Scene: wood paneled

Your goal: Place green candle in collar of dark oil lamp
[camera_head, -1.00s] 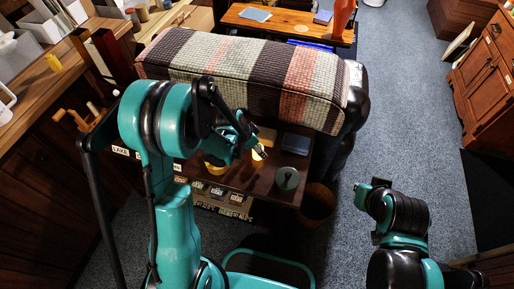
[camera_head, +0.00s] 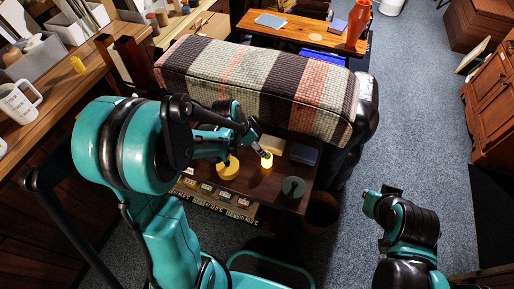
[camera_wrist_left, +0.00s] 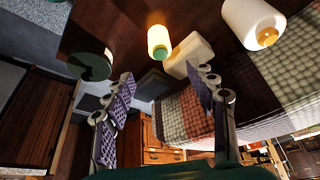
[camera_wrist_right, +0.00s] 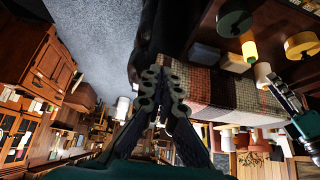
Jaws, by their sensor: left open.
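On a low dark brown table (camera_wrist_left: 120,22) stands a short dark green cylinder (camera_head: 293,187), also in the left wrist view (camera_wrist_left: 91,65). Left of it in the head view is a lit yellow cylinder (camera_head: 267,161); its end toward my left wrist camera looks green (camera_wrist_left: 158,42). I cannot tell which is the green candle or the dark oil lamp. My left gripper (camera_head: 264,153) is open and empty, its fingers (camera_wrist_left: 158,80) apart and pointing toward the lit cylinder. My right gripper (camera_wrist_right: 162,78) is shut and empty, away from the table over the floor.
A yellow round object (camera_head: 228,168) and a cream cylinder (camera_wrist_left: 252,20) stand on the same table. A striped woven cover (camera_head: 260,85) lies beyond. Carpet at right is clear.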

